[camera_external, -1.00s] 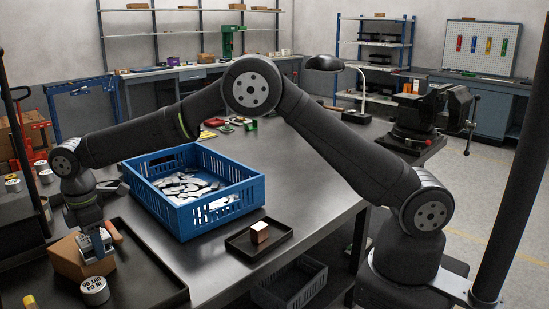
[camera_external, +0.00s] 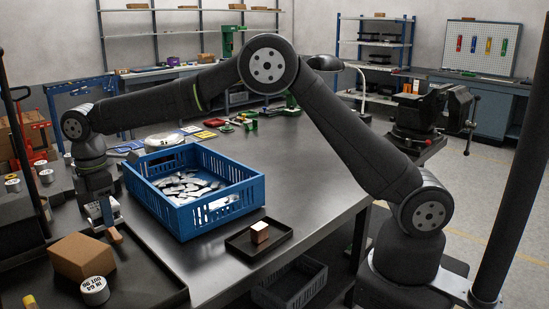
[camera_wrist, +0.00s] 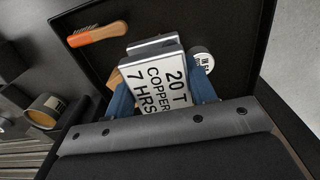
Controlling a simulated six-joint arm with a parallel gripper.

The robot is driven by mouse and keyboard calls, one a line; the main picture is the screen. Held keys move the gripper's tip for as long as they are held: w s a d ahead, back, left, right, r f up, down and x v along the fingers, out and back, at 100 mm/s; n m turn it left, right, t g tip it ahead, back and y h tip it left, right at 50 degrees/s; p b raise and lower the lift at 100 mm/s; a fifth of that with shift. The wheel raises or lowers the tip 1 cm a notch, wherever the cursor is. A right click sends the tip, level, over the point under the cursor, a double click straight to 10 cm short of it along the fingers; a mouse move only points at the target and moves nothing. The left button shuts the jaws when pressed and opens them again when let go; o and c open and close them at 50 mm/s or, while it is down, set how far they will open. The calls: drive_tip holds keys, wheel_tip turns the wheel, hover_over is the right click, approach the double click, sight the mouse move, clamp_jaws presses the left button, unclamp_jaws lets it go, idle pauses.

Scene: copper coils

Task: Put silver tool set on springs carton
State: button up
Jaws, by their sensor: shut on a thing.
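My gripper (camera_external: 97,213) is shut on a silver-white block, raised above the dark tray at the lower left. In the wrist view, the block (camera_wrist: 157,82) sits between my blue fingers and has a white face with black lettering, "20 T COPPER 7 HRS". I cannot tell for sure whether it is the silver tool set. A brown cardboard box (camera_external: 82,258) sits in the tray, below and left of my gripper. I cannot read any springs label on it. Part of the held block is hidden by my fingers.
A white lettered roll (camera_external: 94,291) stands beside the box in the tray. An orange-backed brush (camera_wrist: 98,33) lies in the tray. A blue crate (camera_external: 221,216) of metal pieces stands right of my gripper. A small tray (camera_external: 240,247) holds a small pale block.

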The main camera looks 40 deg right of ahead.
drive_tip(key=w+d+r, duration=0.1)
drive_tip(key=d+r, duration=0.3)
drive_tip(key=d, duration=0.2)
hover_over(93, 248)
wheel_tip(93, 248, down, 6)
drive_tip(key=shift+f, duration=2)
drive_tip(key=shift+f, duration=0.1)
drive_tip(key=o, duration=1.4)
drive_tip(key=shift+f, duration=0.1)
wheel_tip(93, 248, up, 12)
drive_tip(key=shift+r, duration=0.2)
